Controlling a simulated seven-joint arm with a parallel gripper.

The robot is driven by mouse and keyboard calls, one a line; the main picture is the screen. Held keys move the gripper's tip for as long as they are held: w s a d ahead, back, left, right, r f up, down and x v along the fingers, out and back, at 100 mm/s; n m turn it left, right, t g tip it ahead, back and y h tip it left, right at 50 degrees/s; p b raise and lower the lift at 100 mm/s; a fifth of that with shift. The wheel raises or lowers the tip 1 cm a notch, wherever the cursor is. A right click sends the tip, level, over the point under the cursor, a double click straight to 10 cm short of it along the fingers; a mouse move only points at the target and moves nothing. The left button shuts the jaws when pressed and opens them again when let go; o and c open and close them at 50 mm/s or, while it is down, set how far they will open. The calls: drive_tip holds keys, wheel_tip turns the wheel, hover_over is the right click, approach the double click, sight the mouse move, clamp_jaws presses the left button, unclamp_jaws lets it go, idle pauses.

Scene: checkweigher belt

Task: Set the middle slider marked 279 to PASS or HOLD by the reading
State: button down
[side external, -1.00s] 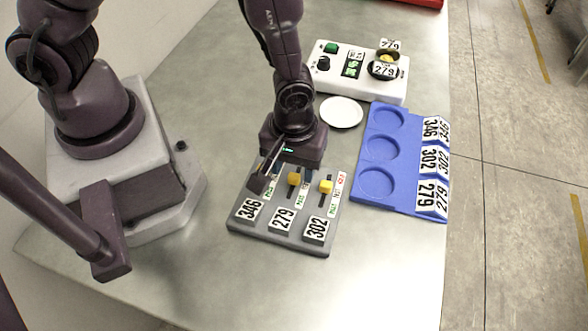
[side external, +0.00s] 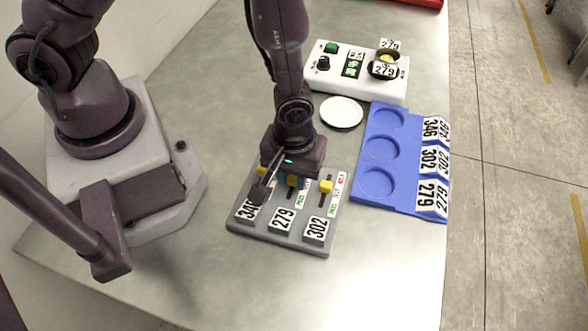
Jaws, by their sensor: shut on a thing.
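The grey slider panel (side external: 262,236) lies on the table with plates 346, 279 and 302. The middle slider's yellow knob (side external: 292,181), in line with the 279 plate (side external: 282,220), is toward the far end of its slot. My gripper (side external: 292,182) is low over the panel, shut on that knob; its body partly hides the sliders' far ends. A green PASS label (side external: 299,198) is beside the middle slot; its red label is hidden. The white weighing unit (side external: 388,88) has a lit green display (side external: 353,65), its digits too small to read. A yellow item (side external: 388,58) with 279 tags sits on it.
The right yellow knob (side external: 326,186) and left yellow knob (side external: 262,170) flank the middle one closely. A blue tray (side external: 368,197) with round recesses and number tags is to the right. A white disc (side external: 341,111) lies behind the panel. The table in front is clear.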

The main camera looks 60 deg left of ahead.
sight(289, 195)
drive_tip(key=shift+s+d, duration=0.9)
drive_tip(key=shift+d, duration=0.05)
drive_tip(key=c, duration=1)
unclamp_jaws()
drive_tip(key=shift+o, duration=0.2)
drive_tip(key=shift+a, duration=0.1)
drive_tip(key=shift+w+r, duration=0.1)
drive_tip(key=shift+r, duration=0.05)
drive_tip(key=shift+r, duration=0.4)
wheel_tip(289, 195, up, 12)
